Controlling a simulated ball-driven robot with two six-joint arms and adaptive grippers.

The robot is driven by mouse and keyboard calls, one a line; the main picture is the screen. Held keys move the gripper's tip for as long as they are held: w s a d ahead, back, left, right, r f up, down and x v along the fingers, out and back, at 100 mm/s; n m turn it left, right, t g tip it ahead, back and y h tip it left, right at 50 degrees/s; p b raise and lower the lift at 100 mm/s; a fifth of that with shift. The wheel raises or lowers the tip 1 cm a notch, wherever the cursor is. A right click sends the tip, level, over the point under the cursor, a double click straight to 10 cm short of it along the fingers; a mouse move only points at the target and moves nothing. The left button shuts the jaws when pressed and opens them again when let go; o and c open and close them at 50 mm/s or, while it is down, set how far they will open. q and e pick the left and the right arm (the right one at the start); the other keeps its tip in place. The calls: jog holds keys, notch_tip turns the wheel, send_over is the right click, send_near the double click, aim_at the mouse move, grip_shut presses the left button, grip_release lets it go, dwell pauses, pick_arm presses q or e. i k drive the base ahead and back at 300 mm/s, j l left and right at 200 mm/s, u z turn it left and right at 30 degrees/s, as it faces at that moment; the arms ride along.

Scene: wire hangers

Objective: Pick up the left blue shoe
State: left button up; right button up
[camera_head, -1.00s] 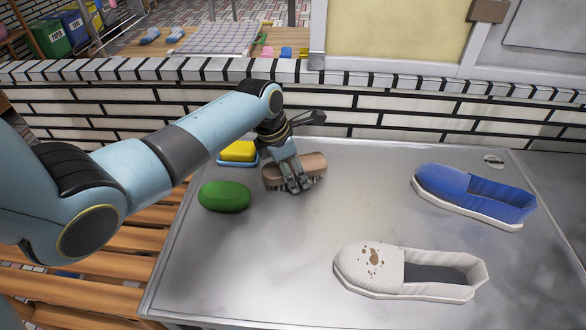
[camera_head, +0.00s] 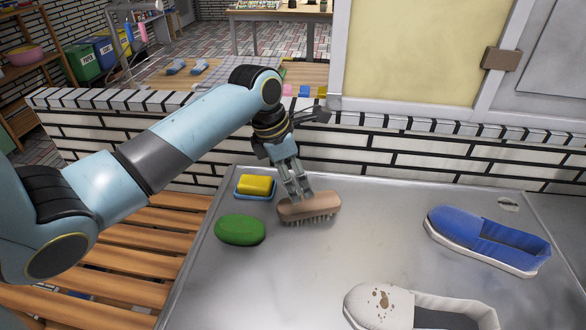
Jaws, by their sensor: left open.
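A blue shoe (camera_head: 487,239) with a white sole lies on the right side of the metal table (camera_head: 390,240), well apart from my left gripper. My left gripper (camera_head: 301,197) points down at the brown brush (camera_head: 309,210), its open fingertips at the brush's upper edge. I cannot tell whether they touch it. The brush rests bristles down on the table. A smaller pair of blue slippers (camera_head: 187,69) sits far off, beyond the low wall. My right gripper is out of view.
A white shoe with brown stains (camera_head: 383,305) lies at the front, cut off by the lower edge. A green oval object (camera_head: 240,230) and a yellow block (camera_head: 257,185) in a blue dish are left of the brush. A brick wall (camera_head: 400,155) closes the back. The table's middle is clear.

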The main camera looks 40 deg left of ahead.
aim_at(518, 253)
jog(key=k+l, duration=0.8)
